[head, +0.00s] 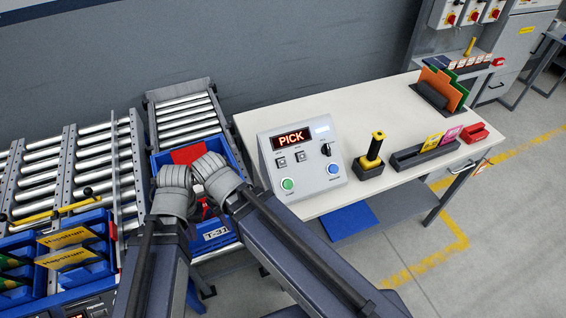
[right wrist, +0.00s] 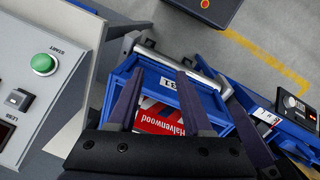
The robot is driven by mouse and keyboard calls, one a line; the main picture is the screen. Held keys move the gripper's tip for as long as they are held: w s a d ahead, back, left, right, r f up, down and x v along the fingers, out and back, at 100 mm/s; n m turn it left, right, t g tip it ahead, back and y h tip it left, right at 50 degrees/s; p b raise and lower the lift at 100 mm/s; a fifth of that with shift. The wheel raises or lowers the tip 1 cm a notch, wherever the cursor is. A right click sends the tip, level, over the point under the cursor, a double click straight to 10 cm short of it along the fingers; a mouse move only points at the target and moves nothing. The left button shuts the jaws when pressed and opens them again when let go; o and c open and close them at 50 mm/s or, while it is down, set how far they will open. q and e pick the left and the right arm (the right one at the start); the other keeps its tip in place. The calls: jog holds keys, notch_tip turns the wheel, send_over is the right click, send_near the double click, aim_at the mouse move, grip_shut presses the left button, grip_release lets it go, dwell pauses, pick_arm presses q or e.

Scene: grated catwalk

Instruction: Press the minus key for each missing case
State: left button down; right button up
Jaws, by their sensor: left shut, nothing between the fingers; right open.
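The grey control panel (head: 312,178) stands on the bench with a lit display reading PICK (head: 291,139). Below the display are two small keys; the left one (head: 281,162) seems to be the key labelled LESS in the right wrist view (right wrist: 20,100). A green START button (head: 287,184) sits below. A blue tote (head: 231,168) left of the panel holds red cases; one reads Halvenwood (right wrist: 163,117). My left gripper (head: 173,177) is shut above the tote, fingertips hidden. My right gripper (right wrist: 160,74) is open and empty above the tote.
The tote rests by a roller conveyor (head: 185,108). A black and yellow hand tool (head: 372,150) and a dark card holder (head: 425,151) stand right of the panel. More blue totes with yellow cases (head: 67,237) lie at the left. The bench top behind the panel is clear.

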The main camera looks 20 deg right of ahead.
jog(key=shift+c, duration=0.3)
grip_shut()
dwell(1.5)
